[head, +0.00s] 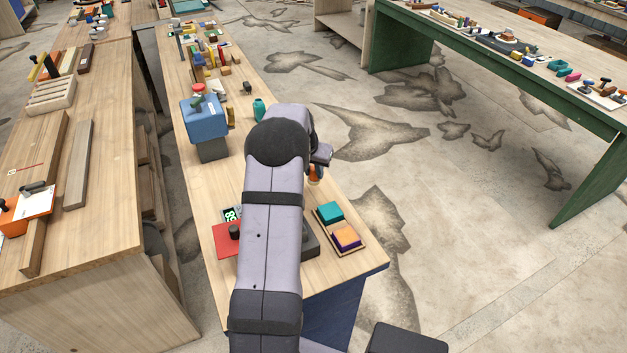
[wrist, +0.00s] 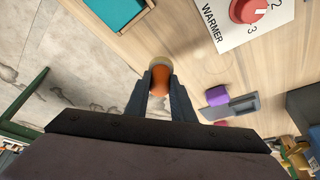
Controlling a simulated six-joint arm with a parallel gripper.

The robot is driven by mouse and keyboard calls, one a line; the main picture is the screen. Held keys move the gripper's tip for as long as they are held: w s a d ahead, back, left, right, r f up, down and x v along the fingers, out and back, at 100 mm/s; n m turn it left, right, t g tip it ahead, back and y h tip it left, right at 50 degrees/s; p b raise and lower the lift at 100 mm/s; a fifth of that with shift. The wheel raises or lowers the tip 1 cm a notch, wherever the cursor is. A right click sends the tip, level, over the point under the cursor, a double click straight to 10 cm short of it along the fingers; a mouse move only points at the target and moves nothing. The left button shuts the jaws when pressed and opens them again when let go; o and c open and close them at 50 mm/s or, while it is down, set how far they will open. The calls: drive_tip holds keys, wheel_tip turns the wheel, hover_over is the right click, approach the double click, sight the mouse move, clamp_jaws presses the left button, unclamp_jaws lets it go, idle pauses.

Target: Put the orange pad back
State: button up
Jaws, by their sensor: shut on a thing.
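A square orange pad (head: 347,235) lies on a purple block at the near end of a small wooden tray. A teal pad (head: 330,211) is at the tray's far end and shows in part in the wrist view (wrist: 114,10). My gripper (wrist: 160,78) is shut on a rounded orange object (wrist: 161,80) with a pale round part at its far end. In the head view this orange object (head: 315,174) shows just right of my arm, beyond the tray. My gripper is mostly hidden there by my arm. The orange pad is not visible in the wrist view.
A red-knobbed warmer panel (wrist: 250,12) is near the gripper in the wrist view. A purple block (wrist: 217,96) sits by a grey holder. A blue box (head: 204,120) and a teal bottle (head: 259,109) stand farther along the bench. Bare wood lies around the tray.

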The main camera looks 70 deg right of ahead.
sight(312, 176)
drive_tip(key=shift+f+p, duration=0.6)
drive_tip(key=shift+f, duration=1.75)
drive_tip(key=shift+f, duration=0.1)
drive_tip(key=shift+f, duration=0.15)
drive_tip(key=o, duration=0.9)
drive_tip(key=shift+o, duration=0.2)
drive_tip(key=shift+v, duration=0.8)
drive_tip(key=b+v, duration=0.2)
drive_tip(key=v, duration=0.9)
drive_tip(key=shift+b, duration=0.4)
drive_tip(key=shift+d, duration=0.1)
